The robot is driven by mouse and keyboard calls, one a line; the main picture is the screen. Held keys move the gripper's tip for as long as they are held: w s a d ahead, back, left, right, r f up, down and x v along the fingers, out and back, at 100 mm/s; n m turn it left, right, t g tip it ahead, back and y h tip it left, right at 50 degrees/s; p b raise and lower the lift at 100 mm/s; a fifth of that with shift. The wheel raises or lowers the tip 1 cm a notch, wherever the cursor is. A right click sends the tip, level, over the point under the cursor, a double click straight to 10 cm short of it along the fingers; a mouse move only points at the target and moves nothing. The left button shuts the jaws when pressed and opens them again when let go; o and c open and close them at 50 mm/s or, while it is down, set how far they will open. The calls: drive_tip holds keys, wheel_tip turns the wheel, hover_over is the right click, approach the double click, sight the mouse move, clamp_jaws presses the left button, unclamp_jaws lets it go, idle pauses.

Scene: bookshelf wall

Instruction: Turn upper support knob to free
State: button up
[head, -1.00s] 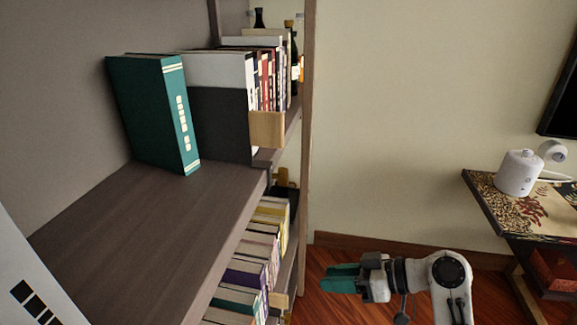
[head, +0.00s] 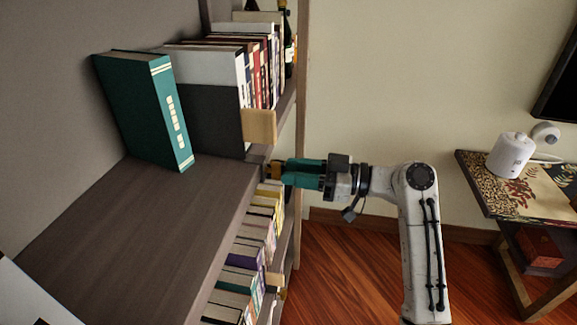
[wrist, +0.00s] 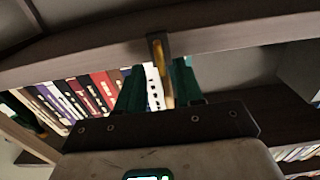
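A small yellow-and-black fitting (head: 275,170), which looks like the upper support knob, sits at the shelf's front edge below the light wooden block. My gripper (head: 284,172) points left at it, its teal fingertips close to or around it. In the wrist view a yellow-and-dark upright piece (wrist: 157,50) on the shelf edge lies in line with the gap between the fingers of my gripper (wrist: 153,68). The fingers are apart. I cannot tell whether they touch the knob, and its exact turn is unclear.
A teal binder (head: 145,110) and books stand on the upper shelf (head: 130,215), with a light wooden block (head: 258,127) at the end. Books fill the shelf below. A side table (head: 500,200) with a white device (head: 511,155) is at the right. Floor (head: 350,270) is open.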

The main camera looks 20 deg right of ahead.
sight(273, 170)
drive_tip(key=shift+x, duration=1.05)
clamp_jaws()
